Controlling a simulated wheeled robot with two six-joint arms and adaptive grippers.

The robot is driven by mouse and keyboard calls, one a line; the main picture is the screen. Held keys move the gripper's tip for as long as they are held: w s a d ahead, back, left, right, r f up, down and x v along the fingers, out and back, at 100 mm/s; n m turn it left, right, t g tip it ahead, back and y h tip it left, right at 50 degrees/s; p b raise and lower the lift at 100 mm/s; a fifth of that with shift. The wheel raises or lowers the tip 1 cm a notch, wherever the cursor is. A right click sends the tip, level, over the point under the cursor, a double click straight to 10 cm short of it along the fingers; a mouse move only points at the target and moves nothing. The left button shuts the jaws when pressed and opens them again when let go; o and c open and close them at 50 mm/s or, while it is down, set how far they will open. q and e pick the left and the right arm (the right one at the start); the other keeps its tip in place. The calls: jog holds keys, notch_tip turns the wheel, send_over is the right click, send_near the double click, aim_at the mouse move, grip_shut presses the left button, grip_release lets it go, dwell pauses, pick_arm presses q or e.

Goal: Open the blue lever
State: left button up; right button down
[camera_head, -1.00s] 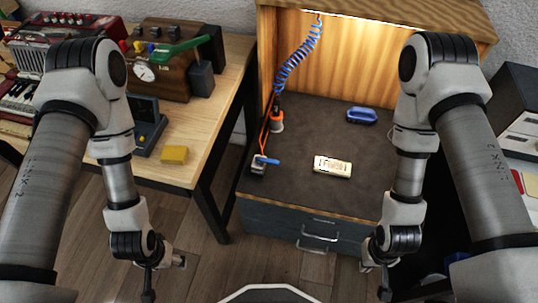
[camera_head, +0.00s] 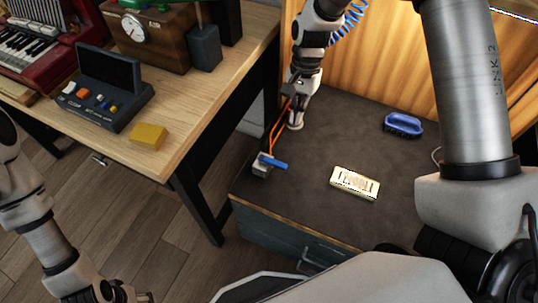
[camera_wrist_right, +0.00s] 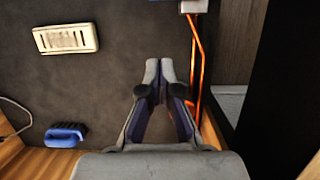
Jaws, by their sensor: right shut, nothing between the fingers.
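The blue lever (camera_head: 273,163) sits on a small grey valve body (camera_head: 261,170) at the left front of the dark bench top. Its blue edge just shows at the top of the right wrist view (camera_wrist_right: 190,2). My right gripper (camera_head: 287,92) is behind the lever, beside the orange tubes (camera_head: 276,132), and apart from the lever. In the right wrist view its fingers (camera_wrist_right: 158,78) are together and empty, pointing towards the valve side. My left gripper (camera_head: 145,297) is low at the bottom left, partly cut off, far from the lever.
A wooden table with a yellow block (camera_head: 148,136) and a dark control box (camera_head: 110,95) stands left. The bench surface around the lever is mostly clear.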

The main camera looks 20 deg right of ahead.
aim_at(273, 162)
pick_arm(q)
jog(key=shift+f, duration=0.45)
pick_arm(e)
jog(key=shift+w+r+t, duration=0.25)
jog(key=shift+r+t, duration=0.05)
jog(key=shift+r, duration=0.15)
jog(key=b+x, duration=0.3)
jog(key=x, duration=0.7)
jog(key=shift+f, duration=0.25)
pick_arm(q)
jog(key=shift+f+b, duration=0.35)
jog(key=shift+f, duration=1.5)
pick_arm(e)
jog(key=shift+s+a+r, duration=0.2)
jog(key=shift+s+a, duration=1.15)
jog(key=shift+a, duration=0.1)
pick_arm(q)
jog(key=shift+r, duration=0.2)
jog(key=shift+s+a+r+p, duration=0.15)
jog(key=shift+r+p, duration=0.05)
jog(key=shift+p, duration=0.15)
pick_arm(e)
jog(key=shift+s+m, duration=0.2)
jog(key=shift+m, duration=0.2)
